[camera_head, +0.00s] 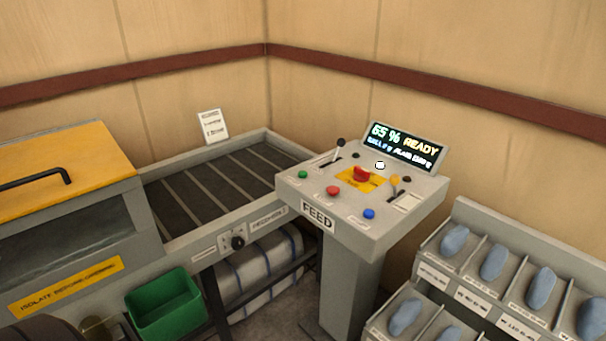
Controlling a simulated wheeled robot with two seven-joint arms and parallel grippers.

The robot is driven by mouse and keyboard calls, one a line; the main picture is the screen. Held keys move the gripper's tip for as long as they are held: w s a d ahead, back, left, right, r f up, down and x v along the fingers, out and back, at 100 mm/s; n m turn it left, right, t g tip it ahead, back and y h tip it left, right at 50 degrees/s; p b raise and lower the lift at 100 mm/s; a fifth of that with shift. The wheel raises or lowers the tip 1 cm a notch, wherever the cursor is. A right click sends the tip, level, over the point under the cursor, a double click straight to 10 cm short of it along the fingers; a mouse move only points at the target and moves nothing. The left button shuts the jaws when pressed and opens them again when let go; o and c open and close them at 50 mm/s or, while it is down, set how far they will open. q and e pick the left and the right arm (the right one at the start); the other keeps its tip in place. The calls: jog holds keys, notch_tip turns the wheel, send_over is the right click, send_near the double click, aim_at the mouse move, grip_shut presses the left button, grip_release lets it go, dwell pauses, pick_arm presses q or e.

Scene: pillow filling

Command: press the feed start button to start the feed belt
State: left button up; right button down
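The grey feed console (335,225) stands on a post right of centre, with a "FEED" plate (317,216) on its front. Its sloped top has a green button (303,174) at the left, a red button (333,190) near the front and a blue button (369,213) at the front right. A white button (380,165) sits below the display. The button labels are too small to read, so I cannot tell which is feed start. The feed belt (220,182) is dark with pale cross bars, left of the console. Neither gripper shows.
A red mushroom button (361,175) sits on a yellow plate, between a black lever (340,144) and a yellow lever (395,184). The display (403,146) reads "65 % READY". A yellow-lidded machine (60,170) and green bin (165,303) stand left; a sample rack (480,215) stands right.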

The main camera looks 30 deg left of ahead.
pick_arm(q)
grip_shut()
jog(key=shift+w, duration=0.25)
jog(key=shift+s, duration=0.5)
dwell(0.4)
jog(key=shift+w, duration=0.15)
